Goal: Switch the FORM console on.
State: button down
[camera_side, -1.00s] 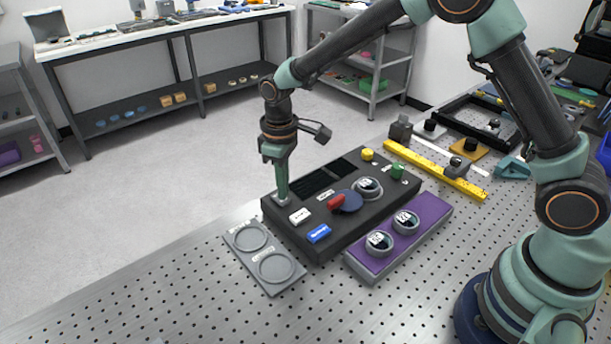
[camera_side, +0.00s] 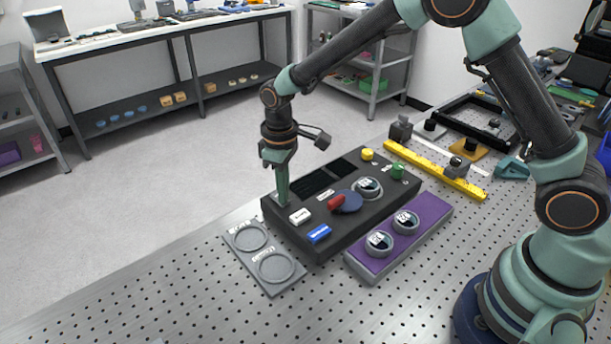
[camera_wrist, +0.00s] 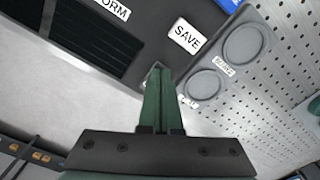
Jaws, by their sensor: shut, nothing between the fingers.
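The FORM console is a dark box (camera_side: 385,206) on the perforated bench, with a dark louvred panel, white and blue keys, a red handle on a blue disc, a dial, and yellow and green knobs. In the wrist view its FORM label (camera_wrist: 112,8) and SAVE key (camera_wrist: 185,36) show. My gripper (camera_side: 283,203) is shut and empty, pointing down at the console's left corner. In the wrist view its fingertips (camera_wrist: 158,68) sit over that corner, beside the louvred panel. They hide whatever lies beneath them, and I cannot tell whether they touch it.
A grey plate with two round recesses (camera_side: 238,246) lies left of the console. A purple-topped block (camera_side: 412,228) with two dials stands at its right front. A yellow bar (camera_side: 425,165) lies behind that side. The bench front is clear.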

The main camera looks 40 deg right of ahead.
jog(key=shift+r, duration=3.5)
jog(key=s+d+r+m+t, duration=0.3)
jog(key=s+d+r, duration=0.35)
jog(key=r, duration=0.35)
jog(key=s+d+r+m+t, duration=0.2)
jog(key=s+d, duration=0.4)
jog(key=s, duration=0.4)
jog(key=shift+d+m+t, duration=0.25)
jog(key=shift+m+t, duration=0.05)
jog(key=shift+m, duration=0.2)
jog(key=shift+r, duration=0.15)
